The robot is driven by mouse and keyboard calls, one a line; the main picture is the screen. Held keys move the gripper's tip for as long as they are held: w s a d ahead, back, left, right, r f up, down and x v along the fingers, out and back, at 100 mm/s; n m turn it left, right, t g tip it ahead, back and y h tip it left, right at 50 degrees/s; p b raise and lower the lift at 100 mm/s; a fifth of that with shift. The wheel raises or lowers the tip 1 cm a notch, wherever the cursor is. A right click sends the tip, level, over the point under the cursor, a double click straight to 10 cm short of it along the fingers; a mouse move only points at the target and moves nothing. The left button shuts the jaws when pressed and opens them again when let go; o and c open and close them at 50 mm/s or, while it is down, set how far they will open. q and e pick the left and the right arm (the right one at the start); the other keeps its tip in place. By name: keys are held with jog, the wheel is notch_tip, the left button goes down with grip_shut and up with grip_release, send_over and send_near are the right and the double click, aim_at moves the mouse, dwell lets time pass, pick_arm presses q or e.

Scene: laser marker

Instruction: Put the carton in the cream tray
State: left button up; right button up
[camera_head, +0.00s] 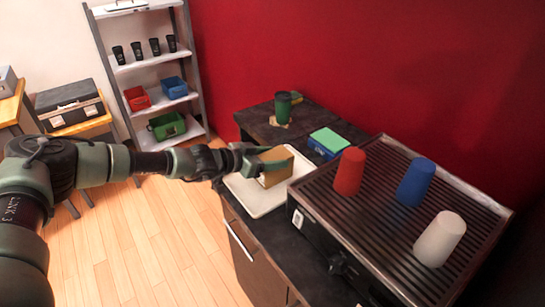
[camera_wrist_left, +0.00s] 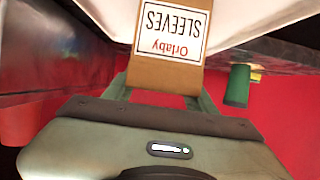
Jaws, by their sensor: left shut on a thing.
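The carton (camera_head: 277,168) is a brown cardboard box. My left gripper (camera_head: 264,160) is shut on it, with the arm reaching in from the left. In the left wrist view the carton (camera_wrist_left: 165,76) sits between the fingers of my left gripper (camera_wrist_left: 162,88) and shows a white label reading "Orlaby SLEEVES". The cream tray (camera_head: 254,203) lies on the dark counter, and the carton appears within its outline in the head view. I cannot tell whether the carton touches the tray floor. My right gripper is not in view.
A ribbed machine top (camera_head: 385,225) holds a red cup (camera_head: 349,171), a blue cup (camera_head: 415,182) and a white cup (camera_head: 440,239) right of the tray. A green-topped blue box (camera_head: 327,142) and green cup (camera_head: 283,107) stand behind. A shelf (camera_head: 150,65) stands back left.

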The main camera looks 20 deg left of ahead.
pick_arm(q)
jog(key=shift+r, duration=0.15)
jog(key=shift+f+b, duration=0.25)
jog(key=shift+b, duration=0.05)
jog(key=o, duration=1.6)
jog(key=shift+r, duration=0.15)
jog(key=shift+r+p, duration=0.2)
jog(key=shift+p, duration=0.15)
jog(key=v, duration=1.2)
